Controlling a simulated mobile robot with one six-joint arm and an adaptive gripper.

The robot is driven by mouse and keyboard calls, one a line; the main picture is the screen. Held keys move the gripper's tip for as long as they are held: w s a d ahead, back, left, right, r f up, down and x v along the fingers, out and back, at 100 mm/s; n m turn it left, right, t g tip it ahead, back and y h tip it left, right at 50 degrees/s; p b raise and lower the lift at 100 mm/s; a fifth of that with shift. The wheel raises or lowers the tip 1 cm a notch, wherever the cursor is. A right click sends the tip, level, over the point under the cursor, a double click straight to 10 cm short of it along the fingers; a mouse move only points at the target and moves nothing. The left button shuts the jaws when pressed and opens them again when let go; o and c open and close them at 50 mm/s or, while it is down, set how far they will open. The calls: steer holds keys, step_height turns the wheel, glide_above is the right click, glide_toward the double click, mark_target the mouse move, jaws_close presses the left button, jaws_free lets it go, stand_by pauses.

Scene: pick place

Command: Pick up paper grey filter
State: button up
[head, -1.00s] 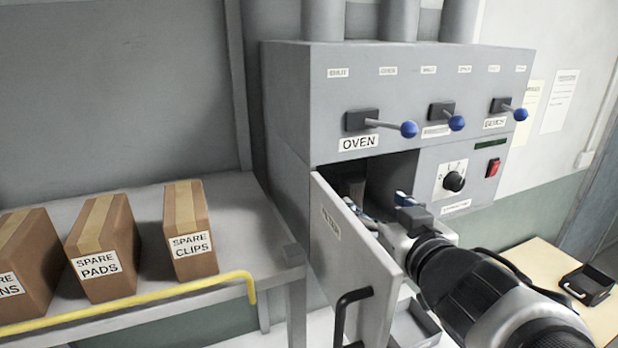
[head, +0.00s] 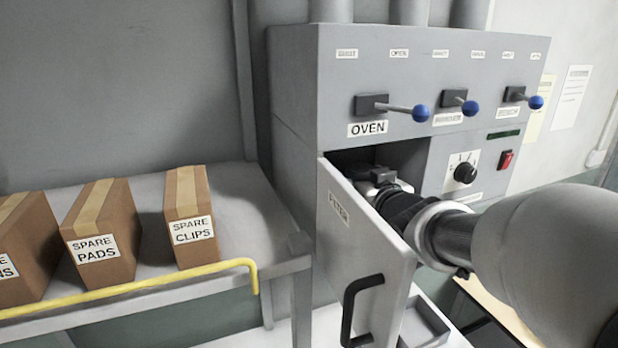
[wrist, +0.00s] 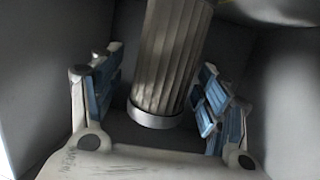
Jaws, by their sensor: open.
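The paper grey filter (wrist: 168,62) is a pleated grey-brown cylinder with a pale end ring, seen in the wrist view inside the cabinet. It stands a little tilted in the picture, and its far end runs out of the top of the frame. My gripper (wrist: 160,97) is open, with one blue-padded finger on each side of the filter. Gaps show between the pads and the filter. In the head view my gripper (head: 380,176) reaches into the cabinet opening behind the open door labelled FILTER (head: 352,225). The filter is hidden in the head view.
The grey cabinet (head: 300,95) has lever handles with blue knobs above the opening. Its walls stand close around my gripper. The open door is left of my arm. A shelf (head: 240,220) with a yellow rail and cardboard boxes stands left. A tray (head: 425,325) lies below.

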steer(key=shift+s+r, duration=0.1)
steer(key=shift+s, duration=0.05)
steer(key=shift+c, duration=0.4)
steer(key=c, duration=1.2)
